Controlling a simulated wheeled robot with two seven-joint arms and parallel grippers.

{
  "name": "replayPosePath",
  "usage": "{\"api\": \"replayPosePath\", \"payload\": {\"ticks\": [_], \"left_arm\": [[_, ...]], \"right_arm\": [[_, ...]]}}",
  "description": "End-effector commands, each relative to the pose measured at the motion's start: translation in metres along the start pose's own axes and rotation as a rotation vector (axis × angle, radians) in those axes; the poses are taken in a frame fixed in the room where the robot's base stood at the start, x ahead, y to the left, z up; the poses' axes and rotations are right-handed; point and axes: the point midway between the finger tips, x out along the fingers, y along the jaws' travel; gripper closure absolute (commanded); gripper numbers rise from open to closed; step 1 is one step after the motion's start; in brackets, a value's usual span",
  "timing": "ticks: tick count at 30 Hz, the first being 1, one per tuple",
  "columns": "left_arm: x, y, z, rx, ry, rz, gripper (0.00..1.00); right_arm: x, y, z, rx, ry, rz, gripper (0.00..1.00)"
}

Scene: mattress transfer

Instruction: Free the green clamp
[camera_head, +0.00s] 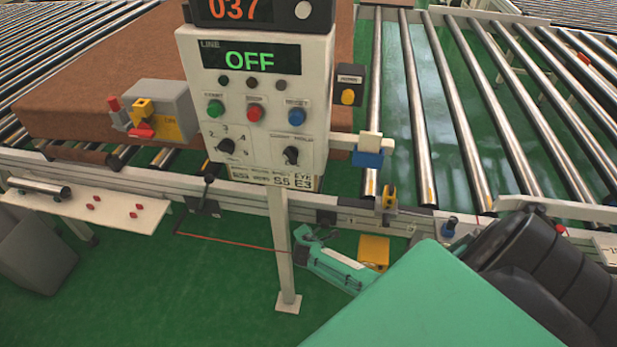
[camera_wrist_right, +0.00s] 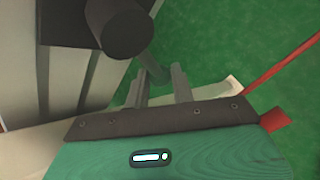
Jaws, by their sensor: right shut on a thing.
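I cannot make out the green clamp for certain in either view. A teal shape (camera_head: 338,266) with dark strips lies low beside the panel post in the head view, partly behind my teal right arm; it seems to be my right gripper (camera_head: 308,238). In the right wrist view, two grey fingers (camera_wrist_right: 162,88) stand beyond a dark bolted bar on a teal body. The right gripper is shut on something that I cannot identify. A red cord (camera_head: 240,242) runs to it from the left; the cord also shows in the wrist view (camera_wrist_right: 284,70). My left gripper is out of view.
A control panel (camera_head: 255,110) reading OFF stands on a pale post (camera_head: 281,245). Behind it, a brown mattress (camera_head: 90,60) lies on rollers. A yellow box (camera_head: 373,252) is near the gripper. A white shelf (camera_head: 85,207) juts out at left. Bare green floor shows at lower left.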

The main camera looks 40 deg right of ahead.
Motion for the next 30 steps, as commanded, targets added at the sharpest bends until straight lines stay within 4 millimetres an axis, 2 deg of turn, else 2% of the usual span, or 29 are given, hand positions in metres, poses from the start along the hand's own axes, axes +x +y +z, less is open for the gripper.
{"api": "replayPosePath", "payload": {"ticks": [20, 21, 22, 30], "left_arm": [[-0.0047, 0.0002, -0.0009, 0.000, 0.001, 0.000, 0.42], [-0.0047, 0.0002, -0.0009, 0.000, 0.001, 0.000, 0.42], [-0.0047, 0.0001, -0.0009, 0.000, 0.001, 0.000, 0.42], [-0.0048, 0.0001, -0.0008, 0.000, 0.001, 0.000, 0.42]], "right_arm": [[0.0023, -0.0048, 0.0027, -0.050, -0.033, -0.031, 1.00], [0.0023, -0.0049, 0.0027, -0.050, -0.033, -0.032, 0.72], [0.0023, -0.0049, 0.0028, -0.050, -0.033, -0.032, 0.66], [0.0017, -0.0045, 0.0019, -0.049, -0.031, -0.031, 0.66]]}}
